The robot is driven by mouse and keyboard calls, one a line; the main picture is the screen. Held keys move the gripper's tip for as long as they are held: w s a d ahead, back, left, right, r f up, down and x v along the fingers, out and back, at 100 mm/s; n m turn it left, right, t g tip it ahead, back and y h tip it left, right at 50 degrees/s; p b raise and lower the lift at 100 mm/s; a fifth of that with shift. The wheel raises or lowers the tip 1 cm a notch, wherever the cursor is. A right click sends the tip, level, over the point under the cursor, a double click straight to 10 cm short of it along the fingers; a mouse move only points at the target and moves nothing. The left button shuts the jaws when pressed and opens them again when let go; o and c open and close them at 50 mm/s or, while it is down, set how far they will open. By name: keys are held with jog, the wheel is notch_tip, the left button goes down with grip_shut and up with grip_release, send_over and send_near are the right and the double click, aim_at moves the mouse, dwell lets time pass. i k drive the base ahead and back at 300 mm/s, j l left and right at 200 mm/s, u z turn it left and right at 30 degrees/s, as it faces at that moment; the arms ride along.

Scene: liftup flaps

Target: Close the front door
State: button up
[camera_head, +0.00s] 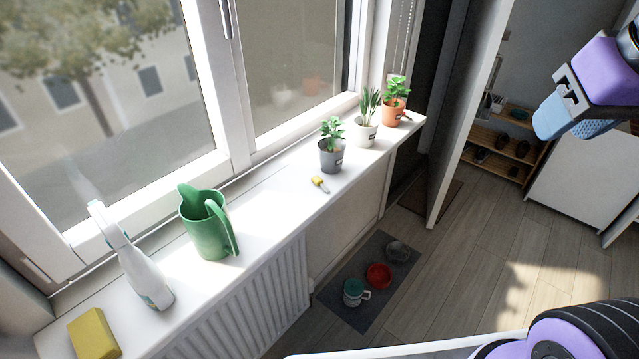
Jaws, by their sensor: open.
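The front door appears to be the tall white panel (465,115) right of the window sill's far end. It stands open, seen nearly edge-on, with a dark opening to its left. Its handle cannot be made out. My gripper (578,122), purple with light blue fingers, is at the upper right. It looks open, with nothing seen between the fingers. It is to the right of the door in the picture and apart from it. Part of it is cut off by the frame edge.
A sill (270,205) with potted plants, a green jug (207,225), a spray bottle (140,265) and a sponge (94,335) runs along the left. A mat (340,310) with bowls and a mug lies below. A shoe rack (497,155) and white cabinet (582,175) stand behind. Mid-floor is clear.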

aim_at(486, 21)
jog(key=i+l, duration=0.1)
jog(key=l, duration=0.35)
jog(key=i+l, duration=0.15)
jog(key=l, duration=0.3)
jog(key=i+l, duration=0.1)
jog(key=l, duration=0.35)
jog(key=i+l, duration=0.15)
jog(key=l, duration=0.3)
jog(key=i+l, duration=0.1)
jog(key=l, duration=0.35)
jog(key=i+l, duration=0.15)
jog(key=l, duration=0.35)
jog(key=i+l, duration=0.1)
jog(key=l, duration=0.35)
jog(key=i+l, duration=0.15)
jog(key=l, duration=0.3)
jog(key=l+u, duration=0.5)
jog(key=l, duration=1.8)
jog(key=i+j, duration=0.25)
jog(key=i, duration=0.3)
jog(key=i+j+z, duration=0.15)
jog(key=i, duration=0.35)
jog(key=j, duration=0.05)
